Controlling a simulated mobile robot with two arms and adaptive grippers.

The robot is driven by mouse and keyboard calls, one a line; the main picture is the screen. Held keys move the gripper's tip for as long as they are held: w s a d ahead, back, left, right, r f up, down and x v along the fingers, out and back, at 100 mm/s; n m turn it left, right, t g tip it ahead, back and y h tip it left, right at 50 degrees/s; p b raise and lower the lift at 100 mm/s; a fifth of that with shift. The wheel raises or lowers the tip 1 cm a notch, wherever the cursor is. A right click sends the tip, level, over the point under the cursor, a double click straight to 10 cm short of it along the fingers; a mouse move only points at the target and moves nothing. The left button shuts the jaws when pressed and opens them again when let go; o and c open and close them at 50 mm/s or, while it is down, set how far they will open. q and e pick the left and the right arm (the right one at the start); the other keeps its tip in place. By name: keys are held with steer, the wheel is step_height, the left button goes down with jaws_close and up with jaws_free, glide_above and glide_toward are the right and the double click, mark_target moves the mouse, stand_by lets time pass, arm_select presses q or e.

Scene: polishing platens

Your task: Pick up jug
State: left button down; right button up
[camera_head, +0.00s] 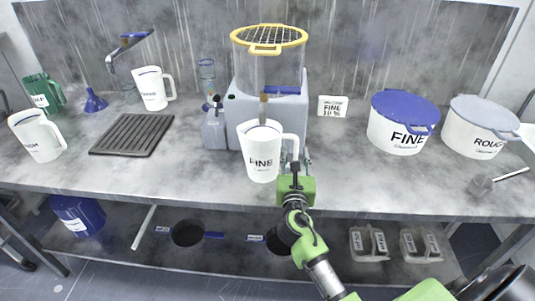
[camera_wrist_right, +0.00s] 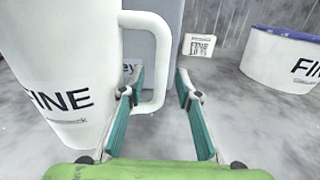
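A white jug marked FINE (camera_head: 261,154) stands upright on the bench near its front edge, with its handle to the right. In the right wrist view the jug (camera_wrist_right: 62,65) fills the left side. My right gripper (camera_head: 297,164) is at the handle side of the jug. In the right wrist view its fingers (camera_wrist_right: 158,85) are open, and the outer bar of the handle shows between their tips. I cannot tell whether a finger touches the handle. My left gripper is not in view.
Tubs marked FINE (camera_head: 398,132) and ROUGH (camera_head: 470,138) stand right. Two other white jugs (camera_head: 152,92) (camera_head: 38,138) and a dark rack (camera_head: 132,134) stand left.

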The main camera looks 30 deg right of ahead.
jaws_close()
steer(key=shift+r, duration=0.3)
steer(key=shift+w+f, duration=0.1)
steer(key=shift+r, duration=0.25)
